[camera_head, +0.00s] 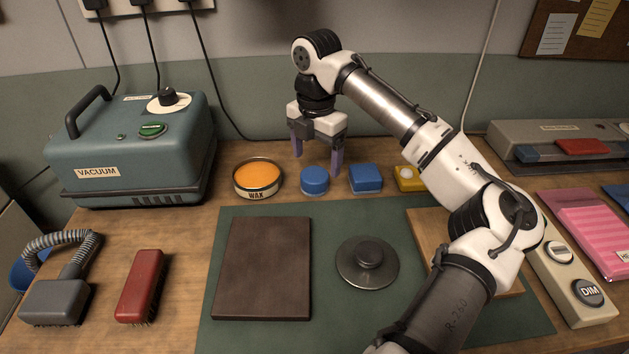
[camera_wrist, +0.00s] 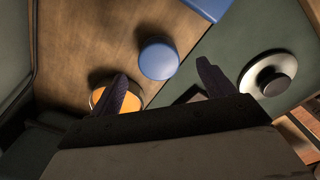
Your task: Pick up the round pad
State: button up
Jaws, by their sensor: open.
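The round pad (camera_head: 314,180) is a small blue disc on the wooden bench, between the orange wax tin and a blue square pad. It also shows in the wrist view (camera_wrist: 158,58), just beyond and between my fingertips. My gripper (camera_head: 317,160) is open and empty, pointing down close to the round pad, at its back side in the head view. Its two dark purple fingers are spread apart and show in the wrist view (camera_wrist: 162,72). I see no contact with the pad; the exact height of the fingertips above the bench is hard to tell.
The wax tin (camera_head: 258,179) stands left of the pad, the blue square pad (camera_head: 365,178) close on its right, then a yellow block (camera_head: 408,179). In front, a green mat (camera_head: 330,221) carries a brown plate (camera_head: 263,268) and a grey knobbed disc (camera_head: 368,263). A vacuum unit (camera_head: 130,150) stands left.

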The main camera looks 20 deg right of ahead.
aim_at(315, 174)
jog(key=shift+a+f, duration=0.15)
jog(key=shift+f, duration=2.55)
jog(key=c, duration=1.1)
jog(key=shift+r, duration=0.1)
notch_tip(315, 174, up, 20)
jog(key=shift+p, duration=1)
